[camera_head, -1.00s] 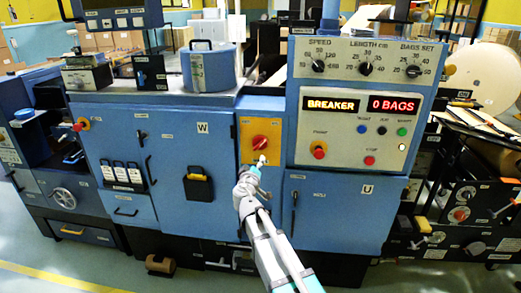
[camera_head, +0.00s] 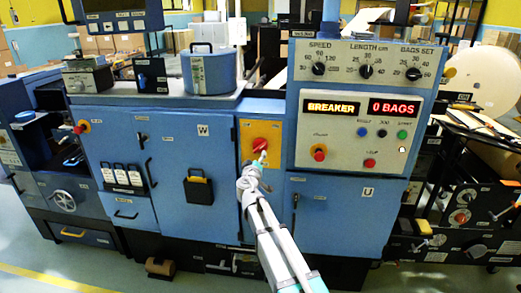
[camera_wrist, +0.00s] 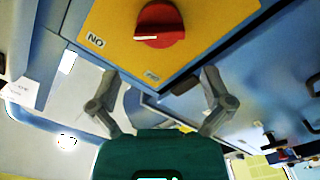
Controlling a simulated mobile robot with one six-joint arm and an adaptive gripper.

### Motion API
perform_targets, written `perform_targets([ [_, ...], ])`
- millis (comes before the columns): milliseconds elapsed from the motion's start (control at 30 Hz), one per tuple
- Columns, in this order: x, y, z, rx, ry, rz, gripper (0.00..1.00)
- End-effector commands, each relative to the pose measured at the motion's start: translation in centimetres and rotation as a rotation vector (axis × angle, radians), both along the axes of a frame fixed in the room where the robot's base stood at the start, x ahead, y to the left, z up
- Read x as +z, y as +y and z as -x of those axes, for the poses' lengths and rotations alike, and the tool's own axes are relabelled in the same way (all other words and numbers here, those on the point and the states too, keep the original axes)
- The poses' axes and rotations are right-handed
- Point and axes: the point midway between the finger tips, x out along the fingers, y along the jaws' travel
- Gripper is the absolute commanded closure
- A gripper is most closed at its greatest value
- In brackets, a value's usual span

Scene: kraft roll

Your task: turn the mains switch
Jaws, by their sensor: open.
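The mains switch is a red rotary knob (camera_head: 261,143) on a yellow plate (camera_head: 246,157) in the middle of the blue machine. In the wrist view the knob (camera_wrist: 160,25) is at the top, with a white line on its face. Labels sit on the plate (camera_wrist: 215,18); one reads like "ON" upside down. My gripper (camera_head: 262,158) is just below and in front of the knob. In the wrist view my gripper (camera_wrist: 160,76) has its two fingers spread wide, with nothing between them. The knob lies beyond the fingertips, and I see no contact.
A control panel (camera_head: 355,107) right of the switch shows "BREAKER" and "0 BAGS", with dials and buttons. A blue door with a black and yellow handle (camera_head: 198,187) is to the left. A blue lidded pot (camera_head: 209,71) stands on the ledge above.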

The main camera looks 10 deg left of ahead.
Motion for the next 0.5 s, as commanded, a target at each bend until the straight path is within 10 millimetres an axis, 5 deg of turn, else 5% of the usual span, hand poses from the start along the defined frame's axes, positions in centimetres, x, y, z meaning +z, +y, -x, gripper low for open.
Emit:
perform_targets([
  [500, 0.0, -0.2, -7.5, -0.001, 0.000, 0.000, 0.00],
])
